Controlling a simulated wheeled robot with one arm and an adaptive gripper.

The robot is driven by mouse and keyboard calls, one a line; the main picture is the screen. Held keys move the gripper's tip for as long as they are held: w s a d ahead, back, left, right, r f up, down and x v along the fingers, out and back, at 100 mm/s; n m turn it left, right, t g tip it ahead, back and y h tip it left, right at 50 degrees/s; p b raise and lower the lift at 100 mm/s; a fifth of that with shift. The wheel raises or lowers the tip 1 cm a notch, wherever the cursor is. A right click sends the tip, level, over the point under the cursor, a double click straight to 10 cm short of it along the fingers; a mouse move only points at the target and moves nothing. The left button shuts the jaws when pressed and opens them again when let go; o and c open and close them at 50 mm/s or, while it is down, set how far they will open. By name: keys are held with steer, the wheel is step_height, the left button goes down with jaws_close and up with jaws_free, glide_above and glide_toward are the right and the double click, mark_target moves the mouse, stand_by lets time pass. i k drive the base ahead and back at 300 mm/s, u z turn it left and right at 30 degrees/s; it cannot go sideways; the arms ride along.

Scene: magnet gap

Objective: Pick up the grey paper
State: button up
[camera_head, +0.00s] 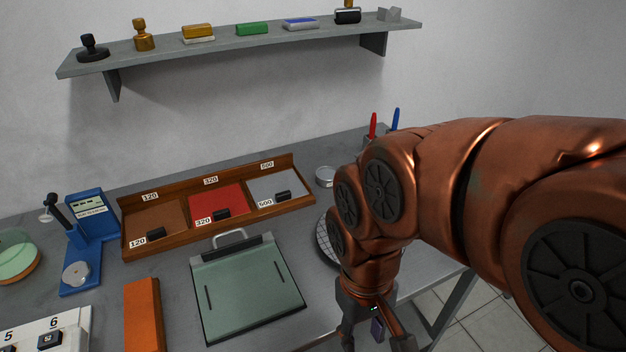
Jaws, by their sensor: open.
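The grey paper (268,187) lies in the right compartment of a wooden three-part tray (183,238) at the back of the table. A small black block (283,195) stands at the paper's front right and hides a little of it. A label, apparently 600, is at the paper's front left corner. My gripper (375,338) is low in the picture, right of the green board and well in front of the tray, apart from the paper. Its fingers are spread and point down; the tips are near or past the bottom edge. I see nothing held.
A brown sheet (155,217) and a red sheet (215,200) fill the other compartments. A green board with a clip (245,285) lies before the tray. A blue stand (88,245) and an orange block (143,310) are left. A round dish (326,240) is partly behind my arm.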

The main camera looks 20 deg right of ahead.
mark_target(276, 189)
steer(key=u, duration=2.05)
steer(key=k, duration=0.9)
steer(key=z, duration=1.2)
steer(key=i, duration=0.5)
